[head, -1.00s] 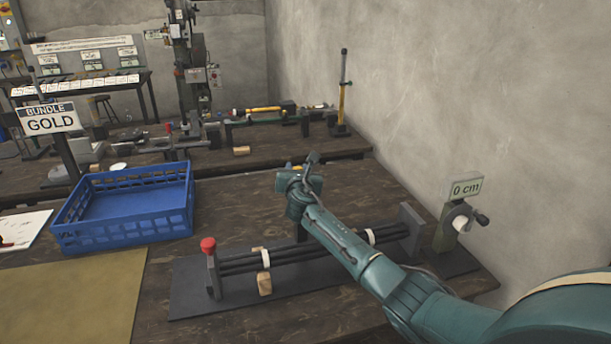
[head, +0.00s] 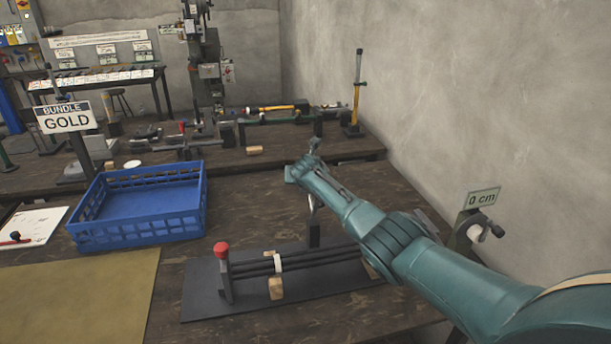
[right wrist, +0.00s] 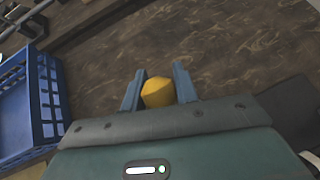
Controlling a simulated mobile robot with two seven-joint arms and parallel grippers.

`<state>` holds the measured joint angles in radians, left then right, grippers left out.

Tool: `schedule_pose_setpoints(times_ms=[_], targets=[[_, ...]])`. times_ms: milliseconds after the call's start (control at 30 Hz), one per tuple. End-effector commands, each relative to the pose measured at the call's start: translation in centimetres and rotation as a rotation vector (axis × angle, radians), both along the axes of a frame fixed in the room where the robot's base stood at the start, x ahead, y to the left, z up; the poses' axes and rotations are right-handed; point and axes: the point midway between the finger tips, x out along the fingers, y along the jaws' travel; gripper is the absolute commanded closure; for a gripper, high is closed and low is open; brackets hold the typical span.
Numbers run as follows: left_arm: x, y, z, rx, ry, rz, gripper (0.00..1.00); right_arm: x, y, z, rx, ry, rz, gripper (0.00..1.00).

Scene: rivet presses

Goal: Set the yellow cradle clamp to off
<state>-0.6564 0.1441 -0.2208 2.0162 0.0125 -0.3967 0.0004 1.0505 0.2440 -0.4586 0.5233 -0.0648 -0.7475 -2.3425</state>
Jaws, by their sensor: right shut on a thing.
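The yellow clamp knob (right wrist: 158,93) sits between the two blue fingers of my right gripper (right wrist: 159,80) in the right wrist view. The gripper is shut on it. In the head view my right gripper (head: 302,172) is above the far side of the cradle, and the knob is hidden there. A thin metal lever (head: 312,208) runs from below the gripper down to a black clamp block (head: 313,236). Dark rods (head: 300,264) lie in the cradle on its grey base plate (head: 207,300). My forearm covers the cradle's right part. My left gripper is not in view.
A blue crate (head: 140,232) stands left of the cradle, behind an olive mat (head: 80,300). A red ball (head: 221,249) tops the cradle's left post. A "0 cm" sign (head: 484,198) stands by the wall at right. The tabletop between crate and gripper is clear.

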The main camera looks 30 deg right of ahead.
Motion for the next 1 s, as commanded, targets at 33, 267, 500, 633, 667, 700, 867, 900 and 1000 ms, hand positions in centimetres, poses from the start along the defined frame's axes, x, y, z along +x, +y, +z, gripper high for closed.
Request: schedule_pose_setpoints(times_ms=[33, 267, 500, 633, 667, 700, 867, 900, 1000], targets=[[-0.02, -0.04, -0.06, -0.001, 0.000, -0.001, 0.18, -0.50, 0.26, -1.31, 0.007, 0.027, -0.002, 1.00], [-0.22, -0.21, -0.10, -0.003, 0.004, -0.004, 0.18, -0.56, 0.29, -1.40, 0.010, 0.032, -0.004, 1.00], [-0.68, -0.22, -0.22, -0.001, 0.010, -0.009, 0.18, -0.53, 0.30, -1.35, 0.011, 0.032, -0.003, 0.65], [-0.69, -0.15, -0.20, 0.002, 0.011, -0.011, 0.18, -0.40, 0.19, -1.01, 0.009, 0.025, -0.003, 0.54], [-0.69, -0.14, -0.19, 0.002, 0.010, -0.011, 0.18, -0.39, 0.17, -0.96, 0.008, 0.023, -0.003, 0.52], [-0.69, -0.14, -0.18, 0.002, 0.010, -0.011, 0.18, -0.37, 0.15, -0.90, 0.007, 0.022, -0.003, 0.49], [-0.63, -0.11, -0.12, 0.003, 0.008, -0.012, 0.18, -0.31, 0.08, -0.71, 0.006, 0.019, -0.003, 0.49], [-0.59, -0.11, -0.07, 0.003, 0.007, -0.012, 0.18, -0.30, 0.07, -0.67, 0.006, 0.019, -0.003, 0.49], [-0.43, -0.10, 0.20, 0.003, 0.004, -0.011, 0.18, -0.37, 0.08, -0.44, 0.005, 0.017, -0.003, 0.49]])
